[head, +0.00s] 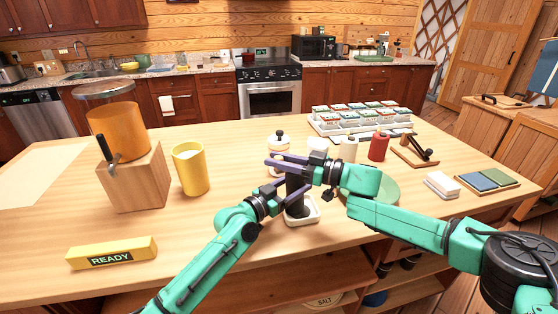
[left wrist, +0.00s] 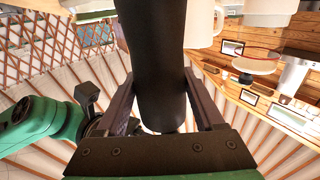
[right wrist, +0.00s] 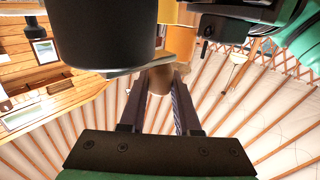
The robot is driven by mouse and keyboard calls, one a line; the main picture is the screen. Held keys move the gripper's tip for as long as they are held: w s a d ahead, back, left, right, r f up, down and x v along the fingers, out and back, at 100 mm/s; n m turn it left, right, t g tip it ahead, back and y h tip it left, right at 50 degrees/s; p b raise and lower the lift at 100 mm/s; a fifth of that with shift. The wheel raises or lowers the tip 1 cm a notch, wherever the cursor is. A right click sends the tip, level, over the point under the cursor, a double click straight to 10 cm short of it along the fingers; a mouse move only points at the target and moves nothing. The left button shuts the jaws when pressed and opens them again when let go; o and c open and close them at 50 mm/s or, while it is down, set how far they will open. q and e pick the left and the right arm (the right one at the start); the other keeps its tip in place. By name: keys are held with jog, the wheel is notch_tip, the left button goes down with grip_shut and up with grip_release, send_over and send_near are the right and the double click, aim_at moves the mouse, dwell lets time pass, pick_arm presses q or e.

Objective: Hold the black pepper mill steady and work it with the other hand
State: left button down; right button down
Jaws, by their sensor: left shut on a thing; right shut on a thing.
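The black pepper mill (head: 296,204) stands upright on a small white square dish (head: 316,213) near the table's front. My left gripper (head: 279,190) is shut around its dark body, which fills the middle of the left wrist view (left wrist: 156,65). My right gripper (head: 286,168) is at the top of the mill. In the right wrist view, the mill's dark body (right wrist: 100,35) is at upper left, with a grey crank arm (right wrist: 125,72) reaching to a brown knob (right wrist: 161,80) between the right fingers. In the head view the gripper hides the crank.
Close behind the grippers stand a white jar (head: 279,139), white mugs (head: 348,150) and a red bottle (head: 379,146). A green plate (head: 385,190) lies under my right arm. A yellow cup (head: 190,170) and a yellow READY block (head: 112,252) are on the left.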

aim_at(281, 157)
jog(key=shift+a+f+m+t, duration=0.1)
jog(key=shift+a+m+t, duration=0.05)
jog(key=shift+m+t, duration=0.15)
jog(key=t, duration=0.1)
jog(key=m+h, duration=0.1)
jog(key=t, duration=0.1)
jog(key=shift+w+a+m+t, duration=0.3)
jog(key=shift+m, duration=0.1)
jog(key=w+m+t+h, duration=0.1)
jog(key=m+t+h, duration=0.1)
jog(key=w+m+t+h, duration=0.1)
jog(key=t+h, duration=0.1)
jog(key=m+t+h, duration=0.2)
jog(key=shift+w+r+m+t+h, duration=0.25)
jog(key=shift+w+m+t+h, duration=0.05)
jog(key=shift+w, duration=0.1)
jog(key=shift+w+d+m+t+h, duration=0.15)
jog(key=shift+w+m+t+h, duration=0.15)
jog(key=shift+m+h, duration=0.25)
jog(key=shift+w+d+m+t+h, duration=0.15)
jog(key=shift+m+t+h, duration=0.2)
jog(key=shift+h, duration=0.4)
jog(key=c, duration=0.6)
grip_release()
jog(key=shift+f, duration=0.1)
